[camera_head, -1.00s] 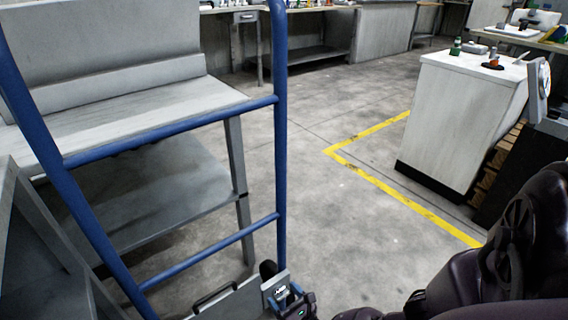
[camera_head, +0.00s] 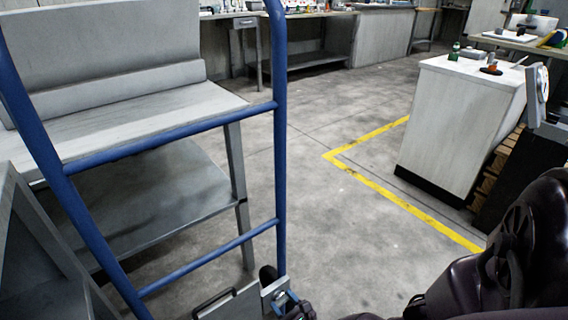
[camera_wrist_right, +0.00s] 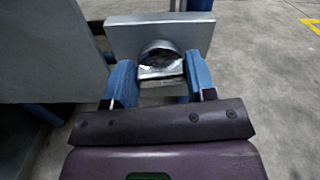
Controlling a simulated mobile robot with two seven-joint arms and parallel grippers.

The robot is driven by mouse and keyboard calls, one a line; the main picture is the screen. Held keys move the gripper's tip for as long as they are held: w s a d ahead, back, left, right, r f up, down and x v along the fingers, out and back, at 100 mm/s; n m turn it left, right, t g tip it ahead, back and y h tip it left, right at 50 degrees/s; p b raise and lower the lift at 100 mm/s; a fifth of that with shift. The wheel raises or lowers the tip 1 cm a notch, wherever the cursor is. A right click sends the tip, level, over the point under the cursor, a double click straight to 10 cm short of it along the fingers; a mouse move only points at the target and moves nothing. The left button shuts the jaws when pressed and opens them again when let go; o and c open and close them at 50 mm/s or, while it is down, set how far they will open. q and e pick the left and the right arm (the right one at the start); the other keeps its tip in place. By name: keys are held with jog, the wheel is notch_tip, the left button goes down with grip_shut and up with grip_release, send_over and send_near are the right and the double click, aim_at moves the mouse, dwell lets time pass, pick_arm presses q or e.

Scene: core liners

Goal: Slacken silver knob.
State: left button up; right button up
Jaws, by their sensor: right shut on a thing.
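The silver knob (camera_wrist_right: 160,62) shows in the right wrist view, in front of a grey metal plate (camera_wrist_right: 190,32). My right gripper (camera_wrist_right: 160,82) has its two blue fingers on either side of the knob and is shut on it. In the head view my right gripper (camera_head: 285,302) is at the bottom edge, beside the grey plate (camera_head: 273,290), and is partly cut off. The knob cannot be made out in the head view. My left gripper is not in view.
A blue tubular frame (camera_head: 280,150) with crossbars rises at the left, close to my right gripper. A grey workbench (camera_head: 150,105) with a lower shelf stands behind it. A white cabinet (camera_head: 455,125) is at the right. The floor between is clear, with a yellow line (camera_head: 400,200).

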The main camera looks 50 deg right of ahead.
jog(key=n, duration=0.6)
jog(key=shift+a, duration=0.1)
jog(key=n, duration=0.5)
jog(key=shift+f+n+p, duration=0.1)
jog(key=shift+n+p, duration=0.2)
jog(key=shift+p, duration=0.05)
jog(key=n, duration=0.5)
jog(key=shift+a+p, duration=0.1)
jog(key=shift+p, duration=0.3)
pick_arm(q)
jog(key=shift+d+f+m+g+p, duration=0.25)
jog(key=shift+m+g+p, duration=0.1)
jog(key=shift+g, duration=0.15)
pick_arm(e)
jog(key=n, duration=0.6)
jog(key=shift+f, duration=0.2)
jog(key=o, duration=0.9)
jog(key=shift+o, duration=0.2)
